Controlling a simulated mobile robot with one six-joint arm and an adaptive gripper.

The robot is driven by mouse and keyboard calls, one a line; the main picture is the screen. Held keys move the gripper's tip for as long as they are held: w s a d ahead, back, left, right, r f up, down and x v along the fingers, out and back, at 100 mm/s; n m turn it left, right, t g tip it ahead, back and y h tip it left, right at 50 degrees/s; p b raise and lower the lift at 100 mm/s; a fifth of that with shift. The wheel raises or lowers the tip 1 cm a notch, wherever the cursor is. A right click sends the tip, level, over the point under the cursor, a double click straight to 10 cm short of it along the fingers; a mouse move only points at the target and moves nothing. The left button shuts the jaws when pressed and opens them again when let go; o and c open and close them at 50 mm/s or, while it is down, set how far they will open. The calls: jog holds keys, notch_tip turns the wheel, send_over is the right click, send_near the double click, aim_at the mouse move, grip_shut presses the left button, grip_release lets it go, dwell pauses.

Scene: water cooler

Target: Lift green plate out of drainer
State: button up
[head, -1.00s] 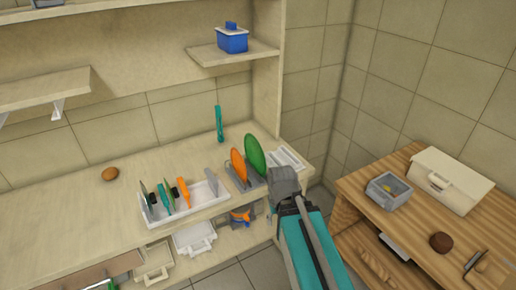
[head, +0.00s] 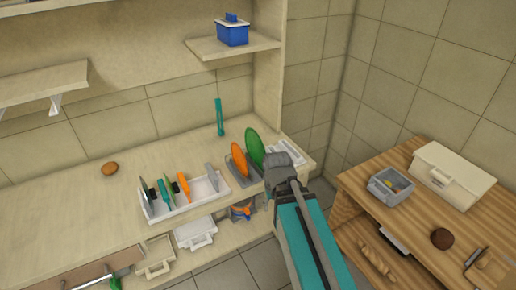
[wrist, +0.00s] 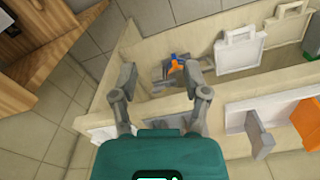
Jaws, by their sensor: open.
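The green plate (head: 255,148) stands upright in the grey drainer (head: 241,178) on the counter, beside an orange plate (head: 239,160) to its left. Both plates look in place in the head view. My gripper (head: 277,160) is just right of and in front of the green plate, near the counter's front edge, and looks apart from it. In the wrist view my gripper (wrist: 160,78) is open with nothing between its fingers. The green plate does not show in the wrist view.
A white tray (head: 207,202) with utensils and boards stands left of the drainer. A white rack (head: 296,153) is to its right, near the end panel. A wooden table (head: 408,222) with boxes stands at right. The counter's left part is mostly clear.

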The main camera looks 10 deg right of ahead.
aim_at(256, 130)
jog(key=w+r+n+p, duration=0.1)
jog(key=w+r+p, duration=1)
jog(key=w, duration=0.3)
jog(key=w+r+n+p, duration=0.2)
jog(key=w+r+p, duration=0.9)
jog(key=w, duration=0.3)
jog(key=shift+a+r, duration=0.25)
jog(key=shift+r, duration=0.05)
jog(key=shift+w+f, duration=0.1)
jog(key=shift+f, duration=0.05)
notch_tip(256, 130, down, 8)
jog(key=b, duration=0.8)
jog(key=shift+f+b, duration=0.2)
jog(key=shift+b, duration=0.15)
jog(key=shift+a+f+b, duration=0.1)
jog(key=shift+f+b, duration=2.5)
grip_shut()
